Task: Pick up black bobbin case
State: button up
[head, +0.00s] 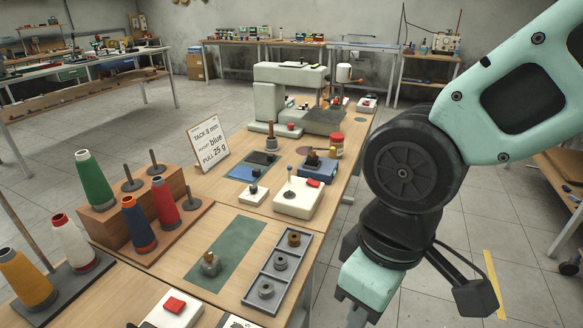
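A grey tray (250,296) with compartments lies near the table's right edge. It holds three small round parts: a brownish one (293,239) at the far end, a dark grey one (280,263) in the middle and another grey one (265,290) at the near end. They resemble bobbin cases, but I cannot tell for sure which is the black one. My arm hangs right of the table, and its mint wrist part (370,283) is right of the tray. My gripper's fingers are below the picture and do not show.
A green mat (226,255) bears a small metal weight (210,264). A white box with a red button (175,305) is at the near edge. Thread cones (95,180) stand at left. A white device (297,198), a sign (209,142) and a sewing machine (290,90) are farther back.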

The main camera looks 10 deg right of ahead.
aim_at(313, 162)
jog(key=l, duration=0.9)
jog(key=i+l, duration=0.25)
jog(key=l, duration=0.15)
jog(key=i+l, duration=0.2)
jog(key=l, duration=0.2)
jog(key=i+j, duration=0.15)
jog(key=i, duration=0.35)
jog(key=i+j+z, duration=0.1)
jog(key=i, duration=0.4)
